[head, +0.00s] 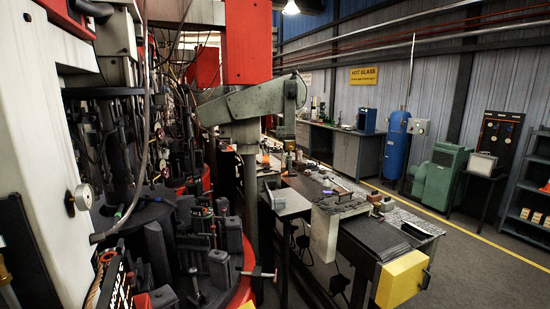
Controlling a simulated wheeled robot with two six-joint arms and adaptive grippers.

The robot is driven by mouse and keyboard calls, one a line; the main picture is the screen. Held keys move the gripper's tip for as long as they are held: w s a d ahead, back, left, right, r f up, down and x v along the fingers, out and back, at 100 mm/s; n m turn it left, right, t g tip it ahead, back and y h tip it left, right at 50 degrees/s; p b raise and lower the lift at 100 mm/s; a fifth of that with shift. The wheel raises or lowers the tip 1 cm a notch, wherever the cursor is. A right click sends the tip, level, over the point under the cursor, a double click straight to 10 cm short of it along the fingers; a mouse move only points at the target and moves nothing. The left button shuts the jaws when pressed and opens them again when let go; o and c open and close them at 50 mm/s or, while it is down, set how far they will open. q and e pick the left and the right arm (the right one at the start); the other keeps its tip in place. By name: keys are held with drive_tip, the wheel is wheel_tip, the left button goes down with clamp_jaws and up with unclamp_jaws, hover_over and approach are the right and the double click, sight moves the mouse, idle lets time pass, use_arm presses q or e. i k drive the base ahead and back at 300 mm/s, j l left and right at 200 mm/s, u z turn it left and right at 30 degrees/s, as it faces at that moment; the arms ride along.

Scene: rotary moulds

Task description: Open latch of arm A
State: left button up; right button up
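The rotary mould machine (150,215) fills the left half of the head view, with dark mould blocks (218,268) on its round table. A small T-shaped metal handle (257,272) sticks out beside the blocks at the table's red rim (243,290). I cannot tell whether it is a latch, and no label reading arm A is legible. Cables and upright parts hide much of the machine's inside. Neither of my grippers shows in this view.
A long conveyor bench (375,240) with a yellow end block (402,279) stands right of the machine. A blue tank (396,145), a green machine (440,177) and a shelf (530,200) line the right wall. The floor (470,270) at the lower right is clear.

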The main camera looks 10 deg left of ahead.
sight(290, 144)
drive_tip(key=i+j, duration=0.15)
drive_tip(key=l+u, duration=0.1)
drive_tip(key=u, duration=0.3)
drive_tip(key=i+l+u, duration=0.1)
drive_tip(key=u, duration=0.3)
drive_tip(key=l+u, duration=0.2)
drive_tip(key=u, duration=0.25)
drive_tip(key=l+u, duration=0.15)
drive_tip(key=l, duration=0.3)
drive_tip(key=l+u, duration=0.1)
drive_tip(key=l, duration=0.35)
drive_tip(key=k+l+u, duration=0.15)
drive_tip(key=l, duration=0.3)
drive_tip(key=l+u, duration=0.1)
drive_tip(key=l, duration=0.35)
drive_tip(key=k+l+u, duration=0.15)
drive_tip(key=l, duration=0.3)
